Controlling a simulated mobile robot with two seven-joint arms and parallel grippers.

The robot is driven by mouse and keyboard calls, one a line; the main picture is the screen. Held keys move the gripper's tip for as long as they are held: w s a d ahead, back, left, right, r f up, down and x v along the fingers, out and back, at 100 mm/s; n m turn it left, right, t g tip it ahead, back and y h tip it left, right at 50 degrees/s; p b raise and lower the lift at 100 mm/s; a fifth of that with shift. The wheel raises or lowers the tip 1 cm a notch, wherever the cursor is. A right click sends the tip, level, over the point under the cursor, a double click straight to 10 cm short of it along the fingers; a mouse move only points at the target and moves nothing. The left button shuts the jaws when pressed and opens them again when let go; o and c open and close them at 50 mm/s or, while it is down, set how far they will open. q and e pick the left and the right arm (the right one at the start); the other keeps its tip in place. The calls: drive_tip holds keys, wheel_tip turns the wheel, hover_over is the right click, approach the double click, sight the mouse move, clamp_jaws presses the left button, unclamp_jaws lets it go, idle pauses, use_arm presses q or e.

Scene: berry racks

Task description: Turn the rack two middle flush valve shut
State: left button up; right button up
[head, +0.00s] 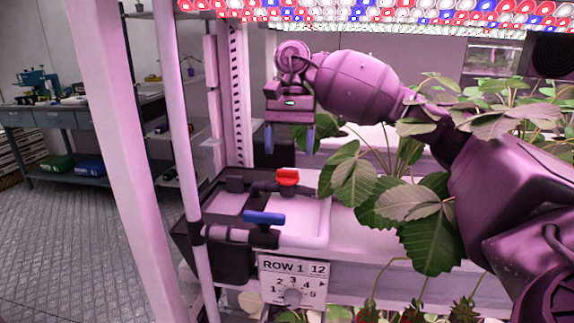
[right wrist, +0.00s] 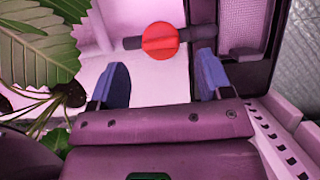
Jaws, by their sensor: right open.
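A red valve handle (head: 288,177) sits on a dark pipe at the back of the white tray in the head view. In the right wrist view the red handle (right wrist: 160,41) shows beyond and between the fingertips, apart from them. A blue valve handle (head: 264,218) sits on the nearer pipe, in front of the red one. My right gripper (head: 290,140) is open and empty, pointing down above the red handle; its blue fingers also show in the right wrist view (right wrist: 160,80). My left gripper is not in view.
A sign reading ROW 1 (head: 293,280) hangs below the blue handle. Leafy strawberry plants (head: 400,190) crowd the right side around my arm. A white rack post (head: 125,150) and a thin pipe (head: 182,150) stand left. A workbench (head: 75,120) is far left.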

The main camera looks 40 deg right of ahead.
sight(288, 175)
drive_tip(key=shift+x, duration=1.95)
drive_tip(key=c, duration=0.9)
